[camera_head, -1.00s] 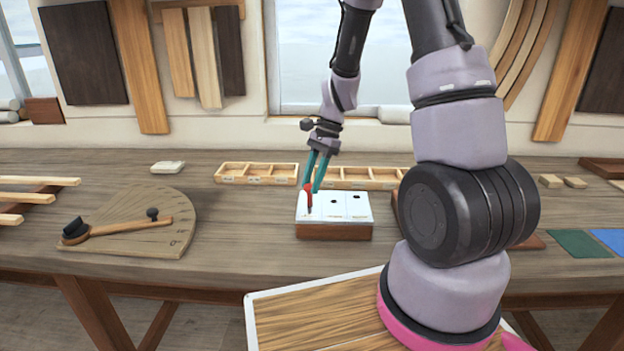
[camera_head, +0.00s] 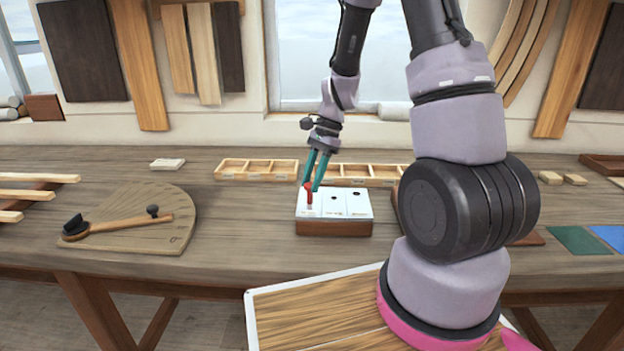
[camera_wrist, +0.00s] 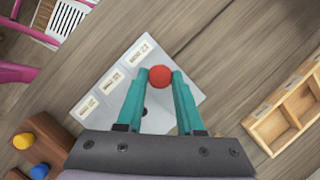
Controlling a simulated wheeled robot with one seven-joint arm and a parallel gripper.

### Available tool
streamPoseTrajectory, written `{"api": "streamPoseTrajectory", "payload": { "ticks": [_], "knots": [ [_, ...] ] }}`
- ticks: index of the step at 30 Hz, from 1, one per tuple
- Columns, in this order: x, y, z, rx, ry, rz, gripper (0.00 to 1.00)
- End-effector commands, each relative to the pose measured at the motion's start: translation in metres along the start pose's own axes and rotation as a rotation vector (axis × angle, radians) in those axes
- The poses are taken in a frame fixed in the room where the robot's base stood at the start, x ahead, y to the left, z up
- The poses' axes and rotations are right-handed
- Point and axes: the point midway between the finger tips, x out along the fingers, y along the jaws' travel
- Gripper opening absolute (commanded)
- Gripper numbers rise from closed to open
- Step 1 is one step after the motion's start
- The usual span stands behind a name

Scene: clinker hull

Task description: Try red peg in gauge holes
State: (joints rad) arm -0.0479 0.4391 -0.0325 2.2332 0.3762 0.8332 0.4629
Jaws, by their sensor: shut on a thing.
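The gauge block (camera_head: 353,204) has a white top on a wooden base, with three labelled sections, and stands mid-bench. Dark holes show in its middle and right sections. My gripper (camera_head: 316,185) is above the left section, its teal fingers shut on the red peg (camera_head: 309,195). The peg looks upright over the left section, and its lower end appears at the left hole. I cannot tell whether it is inside. In the wrist view the peg's round red head (camera_wrist: 160,75) sits between the fingertips, hiding what is under it. The block's labelled plate (camera_wrist: 120,75) lies below.
Compartment trays (camera_head: 258,178) stand behind the block. A semicircular board (camera_head: 150,235) with a wooden-handled tool (camera_head: 130,227) lies at left. A yellow peg (camera_wrist: 23,141) and a blue peg (camera_wrist: 39,171) stand in a wooden holder near the block. Bench left of the block is clear.

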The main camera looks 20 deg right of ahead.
Motion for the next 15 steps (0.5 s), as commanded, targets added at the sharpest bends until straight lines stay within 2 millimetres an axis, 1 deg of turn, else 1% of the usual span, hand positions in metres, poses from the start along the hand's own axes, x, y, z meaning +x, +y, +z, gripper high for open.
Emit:
{"api": "streamPoseTrajectory", "payload": {
  "ticks": [5, 15],
  "knots": [
    [-0.004, -0.001, 0.002, -0.001, 0.001, -0.002, 0.00],
    [-0.022, -0.001, 0.009, 0.000, 0.000, -0.002, 0.00]
  ]
}}
